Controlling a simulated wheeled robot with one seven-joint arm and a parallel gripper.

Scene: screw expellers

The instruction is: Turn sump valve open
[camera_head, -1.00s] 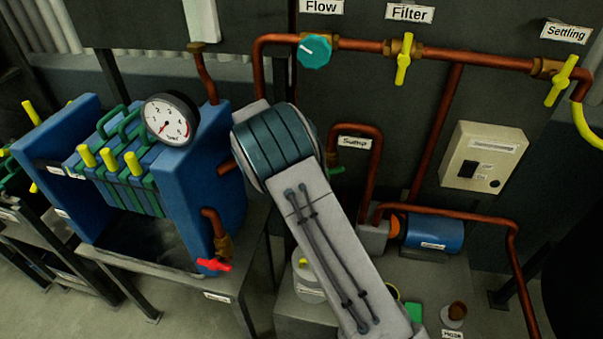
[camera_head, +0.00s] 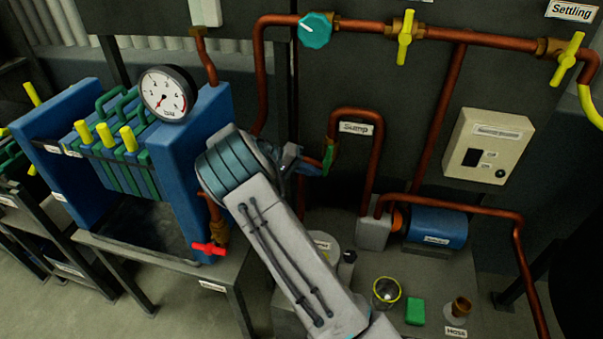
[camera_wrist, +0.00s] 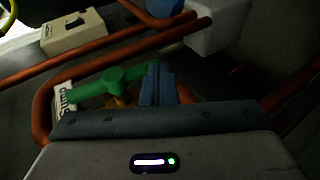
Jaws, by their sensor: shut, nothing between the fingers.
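The sump valve's green handle (camera_head: 328,157) is on the copper pipe beside the "Sump" label (camera_head: 356,128). In the head view the part I see stands nearly upright. In the wrist view the handle (camera_wrist: 112,82) lies slantwise, its left end over the label (camera_wrist: 65,103). My gripper (camera_head: 314,167) is at the valve, just left of the handle in the head view. In the wrist view its blue fingers (camera_wrist: 157,84) are shut together with nothing between them, at the handle's right end. I cannot tell whether they touch it. The valve body is mostly hidden.
The blue filter press (camera_head: 195,150) with its gauge (camera_head: 166,94) stands left of my arm. Copper pipes rise around the valve. The blue pump (camera_head: 436,226), a control box (camera_head: 487,145) and a glass jar (camera_head: 386,292) are to the right.

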